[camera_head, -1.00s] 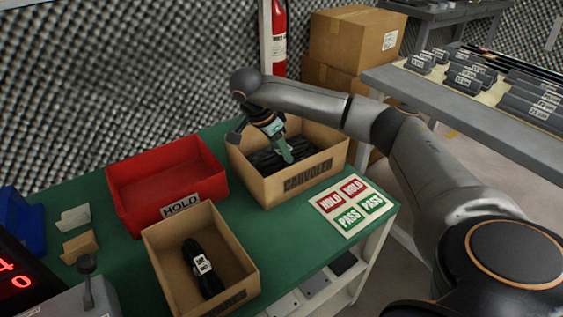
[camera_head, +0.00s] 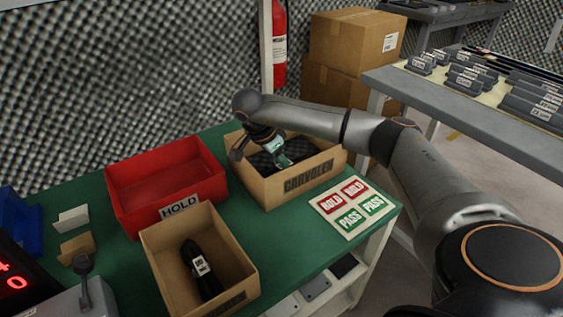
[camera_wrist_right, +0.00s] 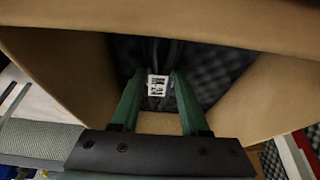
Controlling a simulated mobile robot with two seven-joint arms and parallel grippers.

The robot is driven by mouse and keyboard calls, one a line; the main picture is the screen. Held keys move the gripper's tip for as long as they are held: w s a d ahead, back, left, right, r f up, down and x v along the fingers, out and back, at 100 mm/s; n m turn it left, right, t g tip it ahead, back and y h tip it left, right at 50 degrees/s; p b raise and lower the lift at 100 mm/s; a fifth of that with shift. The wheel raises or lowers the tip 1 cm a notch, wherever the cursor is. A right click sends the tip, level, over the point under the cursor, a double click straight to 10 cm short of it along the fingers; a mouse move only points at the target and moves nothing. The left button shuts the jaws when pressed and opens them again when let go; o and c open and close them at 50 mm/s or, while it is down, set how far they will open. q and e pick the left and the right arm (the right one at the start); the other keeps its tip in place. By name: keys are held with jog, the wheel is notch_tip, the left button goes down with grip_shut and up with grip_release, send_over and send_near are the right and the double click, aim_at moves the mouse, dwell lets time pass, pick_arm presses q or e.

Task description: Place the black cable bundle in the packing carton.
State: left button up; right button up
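The carton (camera_head: 307,180) marked CARVOLEN stands open on the green table, and its walls fill much of the right wrist view. My right gripper (camera_head: 279,160) reaches down into it. In the right wrist view its two green fingers (camera_wrist_right: 159,90) stand on either side of a black cable bundle (camera_wrist_right: 157,60) with a white M-24 label and appear closed on it. The bundle is inside the carton walls; whether it touches the floor is hidden. Another black bundle (camera_head: 199,270) with a white label lies in the front carton (camera_head: 165,262). My left gripper is out of view.
A red HOLD bin (camera_head: 160,180) stands left of the CARVOLEN carton. A card with HOLD and PASS squares (camera_head: 352,207) lies right of it. Dark foam lines the carton's inside. A grey bench (camera_head: 460,115) with several dark parts is on the right.

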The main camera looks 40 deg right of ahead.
aim_at(271, 170)
jog(key=o, duration=0.4)
jog(key=shift+r, duration=0.25)
jog(key=p+v, duration=0.1)
jog(key=v, duration=0.3)
jog(key=p+v, duration=0.2)
jog(key=v, duration=0.3)
jog(key=shift+w+d+r, duration=0.1)
jog(key=shift+d, duration=0.1)
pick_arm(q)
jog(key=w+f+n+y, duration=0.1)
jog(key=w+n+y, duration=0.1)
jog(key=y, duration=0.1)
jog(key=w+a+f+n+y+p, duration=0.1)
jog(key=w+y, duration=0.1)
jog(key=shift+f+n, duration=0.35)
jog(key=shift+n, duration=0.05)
pick_arm(e)
jog(key=v, duration=0.3)
jog(key=shift+a+r, duration=0.15)
jog(key=shift+r, duration=0.15)
